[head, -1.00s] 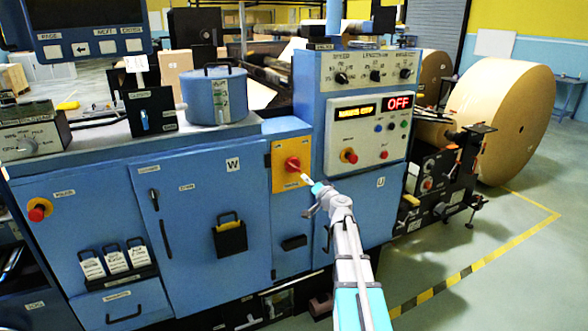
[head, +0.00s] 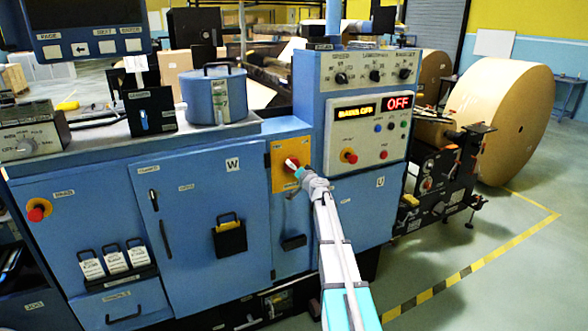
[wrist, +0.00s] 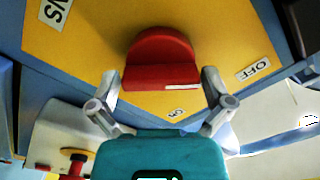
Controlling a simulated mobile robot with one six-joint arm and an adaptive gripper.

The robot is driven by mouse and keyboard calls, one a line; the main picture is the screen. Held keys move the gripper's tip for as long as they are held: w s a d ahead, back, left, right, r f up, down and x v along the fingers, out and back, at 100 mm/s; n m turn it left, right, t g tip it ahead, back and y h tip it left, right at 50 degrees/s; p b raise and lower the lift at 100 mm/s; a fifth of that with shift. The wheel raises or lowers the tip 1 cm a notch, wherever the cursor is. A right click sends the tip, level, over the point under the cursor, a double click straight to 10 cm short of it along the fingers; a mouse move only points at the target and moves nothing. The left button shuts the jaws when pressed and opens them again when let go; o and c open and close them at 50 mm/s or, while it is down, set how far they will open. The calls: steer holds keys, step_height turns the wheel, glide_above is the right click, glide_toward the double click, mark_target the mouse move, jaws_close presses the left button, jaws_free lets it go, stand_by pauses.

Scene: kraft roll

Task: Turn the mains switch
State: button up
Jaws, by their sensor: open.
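The mains switch is a red knob (head: 290,163) on a yellow plate (head: 280,180) on the blue machine front. In the wrist view the knob (wrist: 160,58) is large and central, with a short white mark near its right lower edge. An OFF label (wrist: 253,69) is at right and a smaller ON label (wrist: 176,113) lies below. My gripper (head: 296,170) is at the switch. In the wrist view its open fingers (wrist: 160,76) stand on either side of the knob, with narrow gaps showing. The head view partly hides the knob behind the gripper.
A black box with a padlock-like shape (head: 229,238) hangs at left. Open floor (head: 480,265) lies at right.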

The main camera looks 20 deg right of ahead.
steer(key=shift+w, duration=0.2)
steer(key=shift+c, duration=0.3)
steer(key=shift+a, duration=0.1)
steer(key=c, duration=0.7)
